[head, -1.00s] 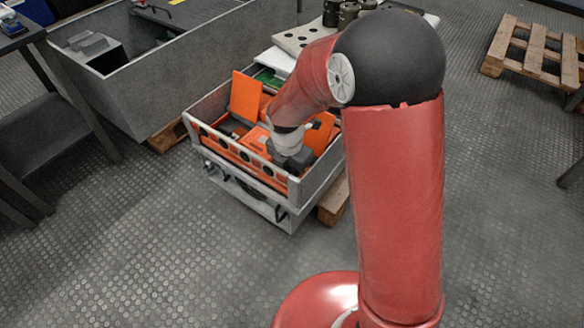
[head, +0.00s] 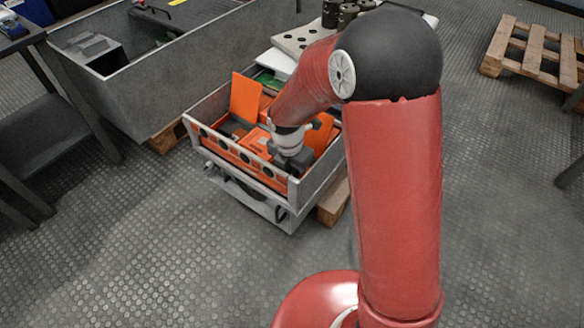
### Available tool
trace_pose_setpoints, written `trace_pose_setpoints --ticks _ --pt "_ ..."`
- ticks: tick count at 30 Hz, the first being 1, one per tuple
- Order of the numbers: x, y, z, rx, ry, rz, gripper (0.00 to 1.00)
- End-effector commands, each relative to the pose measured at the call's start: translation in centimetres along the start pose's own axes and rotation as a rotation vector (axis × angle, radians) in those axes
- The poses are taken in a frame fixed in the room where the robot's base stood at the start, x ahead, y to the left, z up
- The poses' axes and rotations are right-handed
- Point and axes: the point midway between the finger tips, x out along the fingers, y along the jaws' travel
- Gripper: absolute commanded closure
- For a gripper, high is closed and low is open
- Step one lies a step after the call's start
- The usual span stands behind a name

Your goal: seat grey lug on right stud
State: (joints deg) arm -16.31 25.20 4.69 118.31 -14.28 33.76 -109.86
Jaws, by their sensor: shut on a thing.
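My gripper (head: 296,161) is a small dark grey shape at the end of my red arm. It points down inside the open grey box (head: 314,189), toward its front right corner. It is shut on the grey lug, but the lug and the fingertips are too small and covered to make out. Orange parts (head: 259,151) fill much of the box around my gripper. The right stud cannot be made out. I cannot tell whether the lug touches a stud.
An orange panel (head: 245,97) stands upright at the box's back left. The box's grey walls surround my gripper. A pale plate with holes (head: 296,41) and dark cylinders (head: 348,14) lie behind. A large grey bin (head: 140,85) stands left. The floor in front is clear.

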Motion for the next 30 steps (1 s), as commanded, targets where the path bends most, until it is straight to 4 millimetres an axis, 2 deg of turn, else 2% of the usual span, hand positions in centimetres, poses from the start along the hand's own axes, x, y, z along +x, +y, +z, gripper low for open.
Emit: trace_pose_setpoints --ticks 30 --pt "1.2 0.0 -0.1 0.0 0.0 0.0 1.0"
